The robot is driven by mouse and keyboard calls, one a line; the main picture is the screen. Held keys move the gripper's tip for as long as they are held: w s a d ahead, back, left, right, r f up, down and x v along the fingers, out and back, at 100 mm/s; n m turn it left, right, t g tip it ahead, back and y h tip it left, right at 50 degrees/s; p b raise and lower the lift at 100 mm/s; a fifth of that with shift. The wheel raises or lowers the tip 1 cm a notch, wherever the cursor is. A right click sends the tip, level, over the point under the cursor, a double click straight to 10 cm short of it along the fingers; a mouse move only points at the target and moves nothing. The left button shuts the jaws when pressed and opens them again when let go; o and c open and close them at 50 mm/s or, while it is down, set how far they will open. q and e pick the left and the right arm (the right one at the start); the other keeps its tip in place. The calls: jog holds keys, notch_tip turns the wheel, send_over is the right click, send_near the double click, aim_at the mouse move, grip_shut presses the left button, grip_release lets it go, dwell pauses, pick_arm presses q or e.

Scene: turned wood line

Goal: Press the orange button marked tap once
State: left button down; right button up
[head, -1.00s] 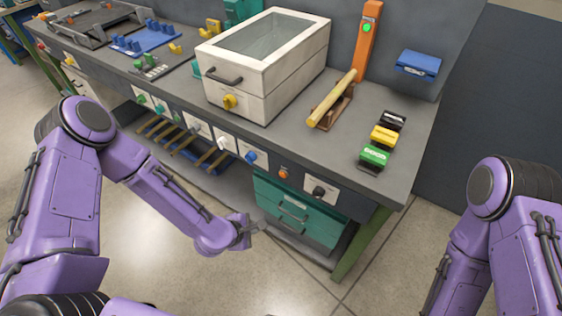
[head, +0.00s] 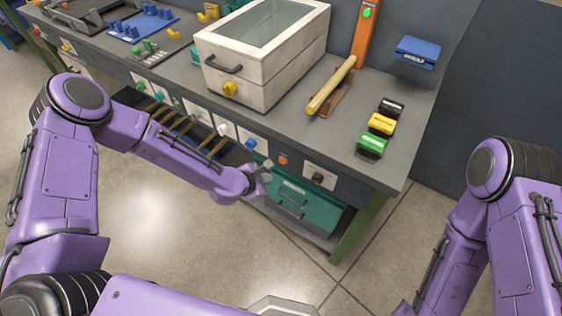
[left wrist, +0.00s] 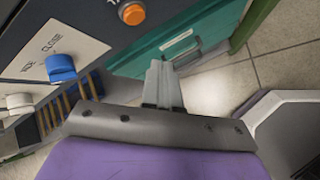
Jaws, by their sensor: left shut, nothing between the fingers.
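The orange button (head: 283,160) sits on the dark front panel of the workbench, between a blue knob and a black knob. It also shows at the top of the left wrist view (left wrist: 132,13); its marking is too small to read. My left gripper (head: 266,170) is in front of the panel, a little left of and below the button in the head view, and apart from it. In the left wrist view its fingers (left wrist: 162,85) are together and empty, with the teal drawer behind them. My right gripper is out of view; only my right arm shows.
A blue knob (head: 250,145) and a black knob (head: 318,177) flank the button. Below is a teal drawer unit (head: 315,208) beside a green bench leg (head: 357,228). A white box with a glass lid (head: 222,53) stands on the bench. The floor in front is clear.

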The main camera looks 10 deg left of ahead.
pick_arm(q)
jog(key=shift+w+d+b, duration=0.1)
jog(key=shift+w+d, duration=0.15)
jog(key=shift+w, duration=0.4)
jog(key=shift+w+d+b, duration=0.1)
jog(key=shift+w+d, duration=0.2)
jog(key=shift+w, duration=0.4)
jog(key=shift+w+d+b, duration=0.1)
jog(key=shift+w+d, duration=0.15)
jog(key=shift+w, duration=0.4)
dwell(0.4)
jog(key=shift+w+d, duration=0.1)
jog(key=shift+w, duration=0.25)
jog(key=shift+w+d, duration=0.15)
jog(key=shift+w, duration=0.15)
dwell(0.8)
jog(key=shift+s+a, duration=0.3)
jog(key=shift+s, duration=0.4)
jog(key=s, duration=0.1)
jog(key=s+a, duration=0.1)
jog(key=s, duration=0.2)
jog(key=shift+s+a, duration=0.35)
jog(key=shift+s, duration=0.05)
